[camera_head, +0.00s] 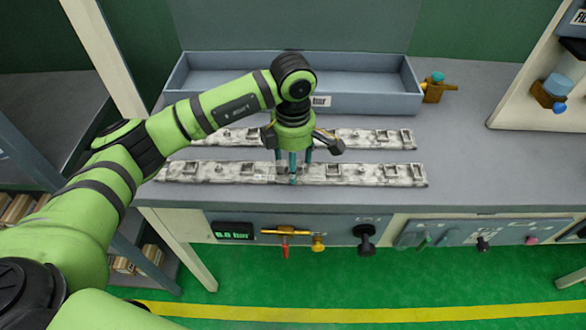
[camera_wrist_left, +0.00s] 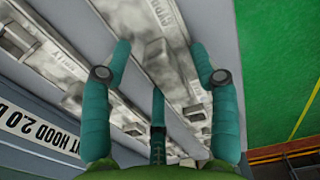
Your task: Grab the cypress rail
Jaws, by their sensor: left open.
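Two long, mottled grey-white rails lie side by side on the grey bench. The near rail (camera_head: 375,174) carries lettering starting "CYP" in the left wrist view (camera_wrist_left: 160,40), so it appears to be the cypress rail. My left gripper (camera_head: 292,172) points down over the middle of this rail. Its teal fingers (camera_wrist_left: 160,62) are spread open, and the rail shows between them. I cannot tell whether they touch it. The far rail (camera_head: 372,138) is partly hidden behind the gripper; it also shows in the left wrist view (camera_wrist_left: 45,50), with unclear lettering. My right gripper is not in view.
A shallow blue-grey tray (camera_head: 375,102) stands behind the rails. A brass fitting (camera_head: 434,92) sits to its right. The bench's front panel has a green display (camera_head: 233,231) and several knobs. The bench right of the rails (camera_head: 480,150) is clear.

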